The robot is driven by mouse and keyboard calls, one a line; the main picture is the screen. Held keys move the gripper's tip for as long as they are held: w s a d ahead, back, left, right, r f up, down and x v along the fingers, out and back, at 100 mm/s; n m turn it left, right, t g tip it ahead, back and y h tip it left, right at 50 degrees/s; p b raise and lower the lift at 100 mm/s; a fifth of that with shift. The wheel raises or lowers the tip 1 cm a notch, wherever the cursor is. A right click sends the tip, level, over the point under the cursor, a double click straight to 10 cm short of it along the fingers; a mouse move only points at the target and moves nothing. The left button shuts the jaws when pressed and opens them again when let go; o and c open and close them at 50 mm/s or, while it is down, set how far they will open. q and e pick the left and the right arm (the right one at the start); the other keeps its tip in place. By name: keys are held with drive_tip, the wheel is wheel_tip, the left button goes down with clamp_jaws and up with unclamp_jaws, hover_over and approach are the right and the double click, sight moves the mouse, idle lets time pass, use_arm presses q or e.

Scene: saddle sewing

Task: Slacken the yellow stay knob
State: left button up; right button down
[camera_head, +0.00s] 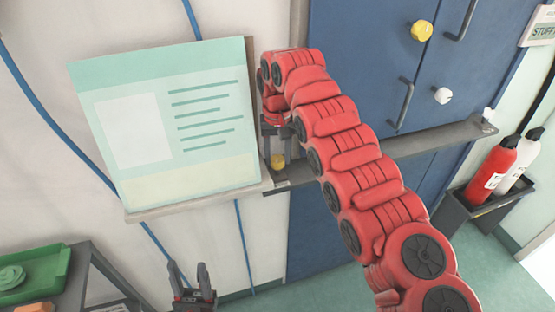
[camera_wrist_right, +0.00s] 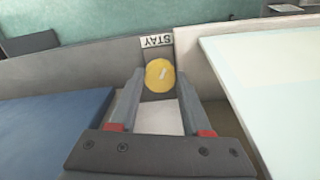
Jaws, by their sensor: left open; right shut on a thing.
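The yellow stay knob (camera_head: 277,161) sits low on the grey rail, by the lower right corner of the pale green board. In the right wrist view the knob (camera_wrist_right: 159,74) is round with a pale mark across its face, below a white "STAY" label (camera_wrist_right: 157,42) that reads upside down. My right gripper (camera_head: 276,147) reaches down to it, and its fingers (camera_wrist_right: 160,88) are shut on the knob, one on each side. My left gripper (camera_head: 193,276) is open and empty at the bottom of the head view, well away from the knob.
The pale green board (camera_head: 130,125) leans on a grey ledge (camera_head: 195,203). Blue cabinet doors (camera_head: 370,40) carry another yellow knob (camera_head: 421,30), a white knob (camera_head: 443,95) and handles. A grey rail (camera_head: 440,138) crosses them. Red and white bottles stand right; a green tray (camera_head: 45,280) lies lower left.

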drive_tip(key=n, duration=0.3)
drive_tip(key=shift+n, duration=0.4)
drive_tip(key=n, duration=0.4)
drive_tip(key=shift+r+n, duration=0.1)
drive_tip(key=shift+n, duration=0.2)
drive_tip(key=n, duration=0.5)
drive_tip(key=shift+w+p, duration=0.1)
drive_tip(key=shift+p, duration=0.25)
drive_tip(key=shift+n+p, duration=0.35)
drive_tip(key=shift+n, duration=2.05)
drive_tip(key=shift+c, duration=1.8)
unclamp_jaws()
drive_tip(key=shift+r, duration=0.1)
